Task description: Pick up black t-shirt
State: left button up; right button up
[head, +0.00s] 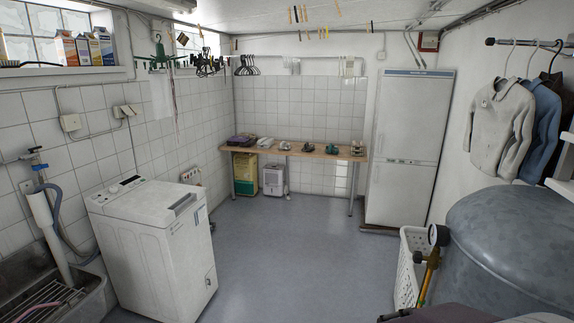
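No garment shows clearly as a black t-shirt. A dark garment (566,92) hangs on the rail at the right edge, partly hidden behind a blue shirt (543,125) and cut by the frame; I cannot tell what kind of garment it is. A dark purplish folded item (241,140) lies at the left end of the wooden table (312,154) at the back; it is too small to identify. Neither of my grippers is in view.
A white washing machine (150,245) stands at left beside a sink (75,300). A tall white fridge (408,150) stands at back right. A white basket (408,262) and a grey metal tank (510,245) fill the right front. The middle floor (285,255) is clear.

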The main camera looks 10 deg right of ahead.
aim_at(306, 148)
jog(key=i, duration=2.9)
jog(key=i+l+z, duration=0.15)
jog(key=i, duration=2.75)
jog(key=i+j+z, duration=0.15)
jog(key=i+z, duration=0.25)
jog(key=i, duration=0.15)
jog(key=i+j+z, duration=0.35)
jog(key=i, duration=0.2)
jog(key=i+j+z, duration=0.4)
jog(key=i, duration=0.05)
